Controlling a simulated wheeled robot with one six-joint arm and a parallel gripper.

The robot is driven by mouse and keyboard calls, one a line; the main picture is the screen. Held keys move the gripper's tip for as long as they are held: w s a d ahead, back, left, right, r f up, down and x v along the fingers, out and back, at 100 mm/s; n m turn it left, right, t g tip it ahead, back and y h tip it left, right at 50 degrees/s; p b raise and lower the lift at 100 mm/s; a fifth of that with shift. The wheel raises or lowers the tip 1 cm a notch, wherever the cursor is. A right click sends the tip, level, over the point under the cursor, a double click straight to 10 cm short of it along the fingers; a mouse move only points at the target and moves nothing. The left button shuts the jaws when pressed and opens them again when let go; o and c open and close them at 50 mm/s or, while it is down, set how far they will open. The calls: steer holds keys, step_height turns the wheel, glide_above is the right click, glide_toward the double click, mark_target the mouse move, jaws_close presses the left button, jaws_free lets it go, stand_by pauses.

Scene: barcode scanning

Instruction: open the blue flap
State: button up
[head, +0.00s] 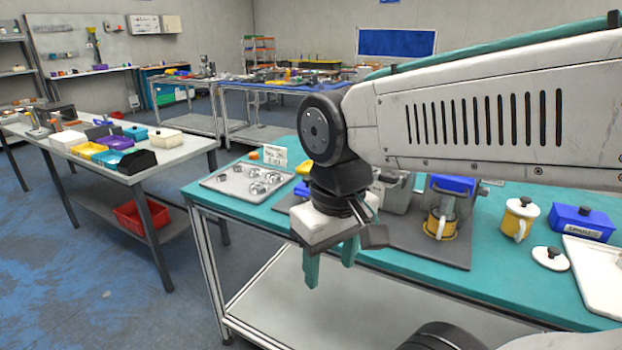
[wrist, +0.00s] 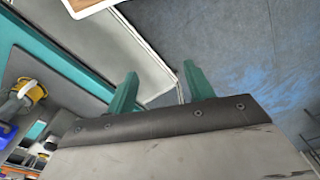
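A blue part (head: 453,185), which looks like the flap, sits on top of a grey machine (head: 428,208) on the teal table. It looks closed, though its exact position is hard to tell. My arm covers part of the area behind the machine.
On the teal table (head: 490,262) are a metal plate with knobs (head: 255,182), a yellow-and-white mug (head: 519,218), a white lid (head: 550,258), a blue box (head: 580,223) and a white tray (head: 597,272). A side table (head: 170,152) with bins stands left, beyond open floor (head: 90,270).

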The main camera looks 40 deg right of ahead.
steer(key=w+d+m, duration=0.2)
steer(key=w+d, duration=0.5)
steer(key=w, duration=0.5)
steer(key=m+t+h, duration=0.2)
steer(key=t, duration=0.1)
glide_toward(307, 178)
steer(key=shift+t, duration=0.3)
steer(key=shift+s+x, duration=0.1)
steer(key=shift+x, duration=2)
steer(key=shift+s+x, duration=0.15)
steer(key=shift+x, duration=1.9)
steer(key=shift+d, duration=0.2)
jaws_close()
